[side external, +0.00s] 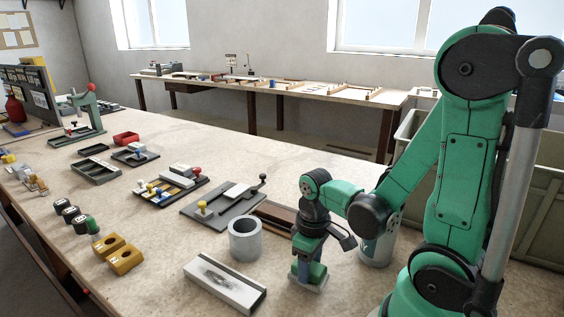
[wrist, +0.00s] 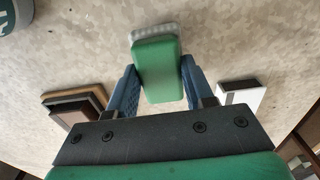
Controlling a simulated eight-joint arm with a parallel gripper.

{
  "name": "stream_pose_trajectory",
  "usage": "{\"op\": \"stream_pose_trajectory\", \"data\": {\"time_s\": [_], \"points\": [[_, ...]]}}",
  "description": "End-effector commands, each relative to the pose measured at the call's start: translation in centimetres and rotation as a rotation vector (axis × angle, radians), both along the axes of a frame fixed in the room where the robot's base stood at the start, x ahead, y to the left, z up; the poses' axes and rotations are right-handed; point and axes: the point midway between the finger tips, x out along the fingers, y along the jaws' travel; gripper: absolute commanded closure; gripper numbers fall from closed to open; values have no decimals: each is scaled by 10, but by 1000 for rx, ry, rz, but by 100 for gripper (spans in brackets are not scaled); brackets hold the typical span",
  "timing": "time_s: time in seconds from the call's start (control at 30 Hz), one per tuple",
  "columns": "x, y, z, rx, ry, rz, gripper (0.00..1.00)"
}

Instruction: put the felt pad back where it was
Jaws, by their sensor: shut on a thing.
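The felt pad (wrist: 157,68) is a green block with a pale grey felt layer along its far edge in the wrist view. My gripper (wrist: 159,78) is shut on it, with a blue finger on each side. In the side external view, my gripper (side external: 309,262) points down over the bench, right of the white stone-like block. The pad (side external: 316,274) shows low between the fingers, its pale base close to the bench top. I cannot tell whether it touches the bench.
A white block with a dark smear (side external: 225,283) lies left of my gripper. A grey hollow cylinder (side external: 245,251) stands behind it. A brown wooden piece (side external: 277,219) lies farther back. Yellow blocks (side external: 125,260) and several fixtures (side external: 172,189) fill the left bench. A pale container (side external: 378,250) stands behind my arm.

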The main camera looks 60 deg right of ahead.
Motion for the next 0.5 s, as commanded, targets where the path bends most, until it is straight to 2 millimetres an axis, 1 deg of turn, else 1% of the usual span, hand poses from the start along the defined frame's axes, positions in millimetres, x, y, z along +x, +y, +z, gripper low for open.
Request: {"op": "stream_pose_trajectory", "data": {"time_s": [0.13,0.37,0.4,0.47,0.5], "points": [[-1,0,-6,0,0,0,100],[-1,0,-6,0,0,0,100],[-1,0,-6,0,0,0,45],[-1,0,-6,0,0,0,28],[-1,0,-6,0,0,0,22]]}}
